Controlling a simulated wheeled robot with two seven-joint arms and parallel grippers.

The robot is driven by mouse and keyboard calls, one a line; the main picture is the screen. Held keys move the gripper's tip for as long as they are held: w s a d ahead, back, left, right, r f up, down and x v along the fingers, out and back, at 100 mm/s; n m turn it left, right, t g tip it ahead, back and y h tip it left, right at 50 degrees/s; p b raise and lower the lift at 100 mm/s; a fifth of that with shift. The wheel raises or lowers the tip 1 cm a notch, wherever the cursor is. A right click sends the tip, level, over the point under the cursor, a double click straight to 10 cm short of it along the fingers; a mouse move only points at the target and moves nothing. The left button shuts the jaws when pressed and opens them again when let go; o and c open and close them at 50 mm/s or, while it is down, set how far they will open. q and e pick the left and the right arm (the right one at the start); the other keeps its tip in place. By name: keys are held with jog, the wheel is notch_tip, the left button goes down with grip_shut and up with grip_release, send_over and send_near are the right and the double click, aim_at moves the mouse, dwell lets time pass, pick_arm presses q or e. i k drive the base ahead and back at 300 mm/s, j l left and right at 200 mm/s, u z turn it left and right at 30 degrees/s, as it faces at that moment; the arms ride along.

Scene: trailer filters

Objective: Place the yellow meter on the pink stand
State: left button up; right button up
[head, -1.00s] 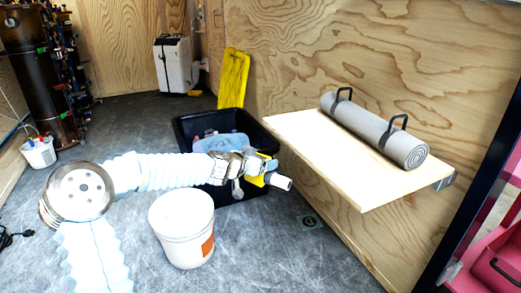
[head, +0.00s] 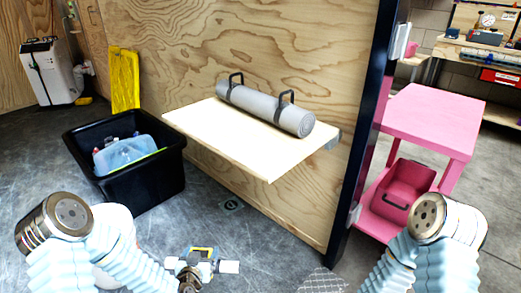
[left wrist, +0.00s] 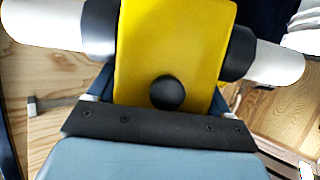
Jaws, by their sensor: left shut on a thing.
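The yellow meter (head: 229,267) has a yellow body with black collars and white pipe ends. It shows low in the head view, held by my left gripper (head: 196,266) above the floor. The left wrist view shows its yellow face (left wrist: 172,45) close up, with a black round knob, between the jaws. The pink stand (head: 432,112) is at the right of the head view, beyond the dark post; its top is bare. My right arm shows at the lower right, but its gripper is out of the picture.
A pink bin (head: 412,184) sits on the stand's lower shelf. A dark post (head: 362,130) stands left of it. A wooden shelf (head: 190,122) with a rolled grey mat (head: 266,106) juts from the wall. A black tub (head: 160,180) stands on the floor at left.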

aim_at(419, 96)
jog(key=k+z, duration=0.4)
jog(key=k+l+z, duration=0.15)
jog(key=z, duration=0.25)
jog(key=i+l+z, duration=0.15)
jog(key=z, duration=0.25)
jog(key=i+z, duration=0.2)
jog(key=z, duration=0.25)
jog(key=i+l+z, duration=0.1)
jog(key=z, duration=0.3)
jog(key=i+j+z, duration=0.1)
jog(key=i+z, duration=0.15)
jog(key=z, duration=0.2)
jog(key=i+j, duration=0.15)
jog(key=i, duration=0.45)
jog(key=i+j, duration=0.15)
jog(key=i, duration=0.45)
jog(key=i+j, duration=0.15)
jog(key=i, duration=0.5)
jog(key=i+j, duration=0.15)
jog(key=i, duration=0.45)
jog(key=i+u, duration=0.15)
jog(key=u, duration=0.3)
jog(key=i+l+u, duration=0.1)
jog(key=u, duration=0.4)
jog(key=i+l+u, duration=0.15)
jog(key=u, duration=0.3)
jog(key=i+l+u, duration=0.2)
jog(key=u, duration=0.3)
